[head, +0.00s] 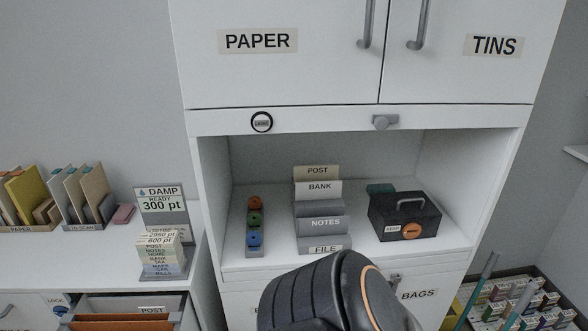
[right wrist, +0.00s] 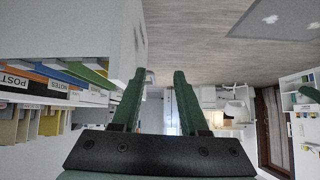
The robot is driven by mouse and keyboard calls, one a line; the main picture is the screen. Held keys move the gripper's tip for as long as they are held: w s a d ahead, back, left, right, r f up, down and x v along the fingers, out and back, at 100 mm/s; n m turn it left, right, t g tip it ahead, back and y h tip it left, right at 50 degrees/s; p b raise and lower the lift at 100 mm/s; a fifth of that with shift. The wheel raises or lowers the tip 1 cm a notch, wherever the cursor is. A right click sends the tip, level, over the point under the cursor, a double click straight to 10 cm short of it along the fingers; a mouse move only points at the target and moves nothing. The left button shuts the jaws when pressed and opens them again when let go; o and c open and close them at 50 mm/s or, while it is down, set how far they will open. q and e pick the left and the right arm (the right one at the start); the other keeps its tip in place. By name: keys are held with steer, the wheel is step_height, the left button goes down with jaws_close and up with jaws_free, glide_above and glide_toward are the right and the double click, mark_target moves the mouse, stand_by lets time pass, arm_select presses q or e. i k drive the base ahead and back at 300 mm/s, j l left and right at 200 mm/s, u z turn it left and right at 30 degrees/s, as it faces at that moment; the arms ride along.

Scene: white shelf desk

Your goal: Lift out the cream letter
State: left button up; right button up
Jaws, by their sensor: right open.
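A grey stepped letter rack (head: 311,208) stands on the open shelf of the white desk, with tiers marked POST, BANK, NOTES and FILE. A cream upright piece (head: 317,172) marked POST shows at its back; I cannot tell whether it is the letter or a divider. A white piece marked BANK (head: 319,188) stands in front of it. My right gripper (right wrist: 160,76) shows only in the right wrist view, with two green fingers apart and nothing between them. It is away from the rack, which I cannot make out there. My left gripper is not in view.
A black cash box (head: 404,215) stands right of the rack, and a holder with coloured rolls (head: 254,228) stands left. My dark arm link covers the shelf's lower front. An open drawer with orange folders (head: 125,322) is at lower left. Cupboard doors hang above the shelf.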

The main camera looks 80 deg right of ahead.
mark_target(316, 173)
steer(key=z, duration=2.75)
